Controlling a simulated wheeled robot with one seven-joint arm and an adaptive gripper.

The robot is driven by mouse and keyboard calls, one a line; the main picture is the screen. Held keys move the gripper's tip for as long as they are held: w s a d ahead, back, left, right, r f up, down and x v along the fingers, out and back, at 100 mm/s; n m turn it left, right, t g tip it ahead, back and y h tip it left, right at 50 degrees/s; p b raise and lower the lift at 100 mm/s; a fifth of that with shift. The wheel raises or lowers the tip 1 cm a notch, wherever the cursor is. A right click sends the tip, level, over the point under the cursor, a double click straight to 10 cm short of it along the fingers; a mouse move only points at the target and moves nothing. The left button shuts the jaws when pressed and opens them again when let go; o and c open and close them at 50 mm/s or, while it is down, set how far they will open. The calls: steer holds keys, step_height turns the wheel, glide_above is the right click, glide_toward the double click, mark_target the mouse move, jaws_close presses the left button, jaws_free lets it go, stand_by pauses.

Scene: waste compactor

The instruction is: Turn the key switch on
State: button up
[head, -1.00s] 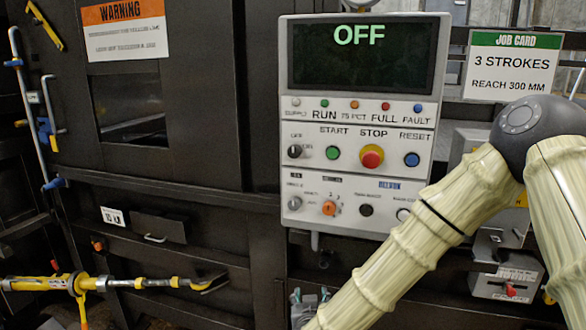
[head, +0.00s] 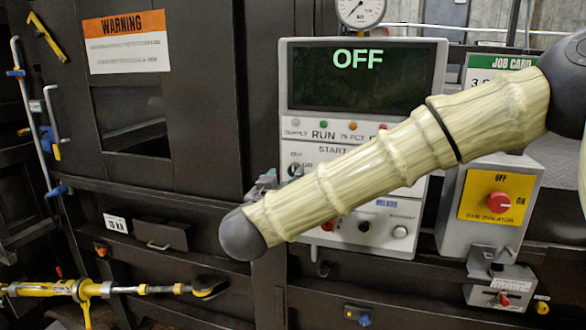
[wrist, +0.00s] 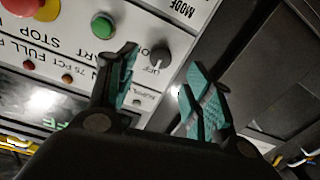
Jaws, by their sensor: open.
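The key switch, a small dark knob with an OFF label, sits at the left side of the grey control panel. In the head view the key switch (head: 294,170) shows just above my arm. In the wrist view the key switch (wrist: 160,57) appears between and beyond my fingertips, with its pale line toward the OFF mark. My gripper (wrist: 162,62) is open, with one teal-padded finger on each side of the knob in the picture. I cannot tell whether either finger touches it. In the head view my gripper is mostly hidden behind my arm. The panel display (head: 362,77) reads OFF.
A red rotary switch on a yellow plate (head: 498,202) is to the right. A gauge (head: 360,10) stands above the panel. A yellow tool (head: 90,289) is at lower left.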

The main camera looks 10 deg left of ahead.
mark_target(293, 172)
steer(key=w, duration=0.2)
steer(key=w+p, duration=0.1)
steer(key=w, duration=0.1)
steer(key=w+p, duration=0.1)
steer(key=w, duration=0.1)
steer(key=shift+w+d, duration=0.2)
steer(key=shift+d, duration=0.1)
steer(key=c, duration=1.1)
